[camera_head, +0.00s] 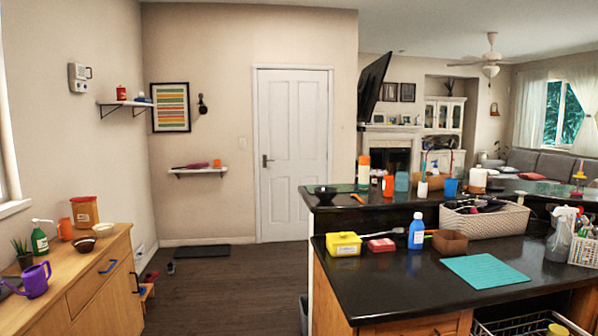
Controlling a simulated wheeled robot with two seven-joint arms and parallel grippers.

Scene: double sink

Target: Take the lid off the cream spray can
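A tall, narrow can (363,174) with a pale body and an orange top stands upright at the left of the raised black counter. It may be the cream spray can, but it is too small to be sure. The orange part looks like its lid and sits on top. Neither of my grippers shows in the head view.
The black lower counter (385,290) holds a yellow box (343,245), a blue bottle (416,232), a woven basket (488,220) and a teal mat (484,271). A wooden cabinet (75,285) stands left. The dark floor (225,285) between is mostly clear.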

